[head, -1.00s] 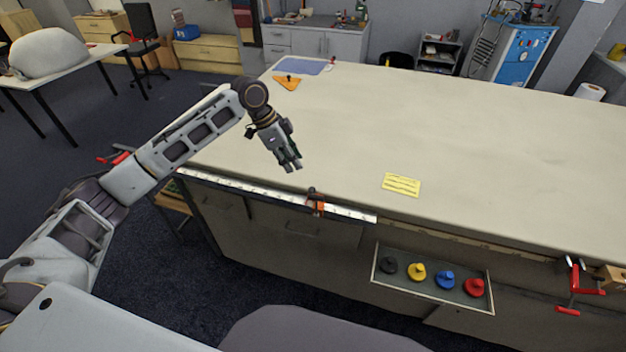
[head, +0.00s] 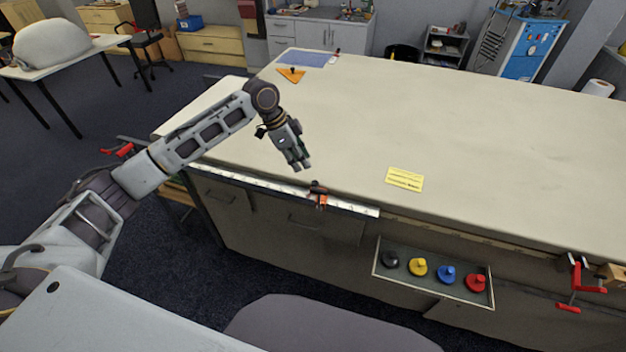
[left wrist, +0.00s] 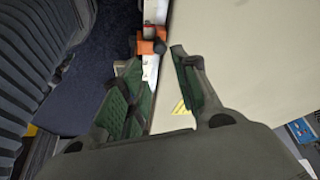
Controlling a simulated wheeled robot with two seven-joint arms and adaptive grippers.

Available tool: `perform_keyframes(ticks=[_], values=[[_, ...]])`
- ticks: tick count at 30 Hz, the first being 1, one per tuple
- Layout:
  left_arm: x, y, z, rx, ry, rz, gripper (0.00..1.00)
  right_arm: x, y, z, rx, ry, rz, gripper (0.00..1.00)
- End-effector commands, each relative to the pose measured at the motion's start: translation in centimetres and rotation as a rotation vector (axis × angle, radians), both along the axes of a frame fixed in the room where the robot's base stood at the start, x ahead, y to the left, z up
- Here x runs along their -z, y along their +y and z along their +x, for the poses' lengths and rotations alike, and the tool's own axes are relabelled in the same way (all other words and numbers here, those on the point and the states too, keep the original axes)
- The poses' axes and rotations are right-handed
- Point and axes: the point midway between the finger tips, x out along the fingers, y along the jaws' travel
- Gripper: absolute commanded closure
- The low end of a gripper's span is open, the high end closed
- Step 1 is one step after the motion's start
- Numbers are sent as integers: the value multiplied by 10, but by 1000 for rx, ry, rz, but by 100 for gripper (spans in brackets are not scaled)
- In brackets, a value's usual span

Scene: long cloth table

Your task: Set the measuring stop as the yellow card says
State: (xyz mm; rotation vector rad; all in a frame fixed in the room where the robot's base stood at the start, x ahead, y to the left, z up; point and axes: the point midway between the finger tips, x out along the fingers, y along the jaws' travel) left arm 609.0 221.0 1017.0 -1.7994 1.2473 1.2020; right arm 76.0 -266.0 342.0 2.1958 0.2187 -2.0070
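The measuring stop, an orange and dark block (head: 319,197), sits on the white ruler rail (head: 260,185) along the table's front edge, near the rail's right end. The yellow card (head: 405,179) lies flat on the table to the right of the stop; its writing is too small to read. My left gripper (head: 302,167) hangs above the table edge, a little left of and behind the stop, apart from it. In the left wrist view the fingers (left wrist: 157,85) are spread and empty, with the orange stop (left wrist: 151,46) beyond their tips. My right gripper is not in view.
A shallow tray (head: 385,279) holding black, yellow, blue and red knobbed discs juts out below the front edge. A red clamp (head: 576,285) is at the right. An orange triangle (head: 291,75) and blue mat (head: 307,58) lie at the far left. The tabletop's middle is clear.

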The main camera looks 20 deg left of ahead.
Motion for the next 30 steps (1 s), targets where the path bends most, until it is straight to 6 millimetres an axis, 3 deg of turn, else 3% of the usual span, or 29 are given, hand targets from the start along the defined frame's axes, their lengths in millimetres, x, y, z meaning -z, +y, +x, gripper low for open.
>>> perform_keyframes(ticks=[18, 30], values=[[76, -29, 10, 0, 1, 1, 69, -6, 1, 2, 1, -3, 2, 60], [97, -37, 14, 0, -1, 1, 69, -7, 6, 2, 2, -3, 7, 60]])
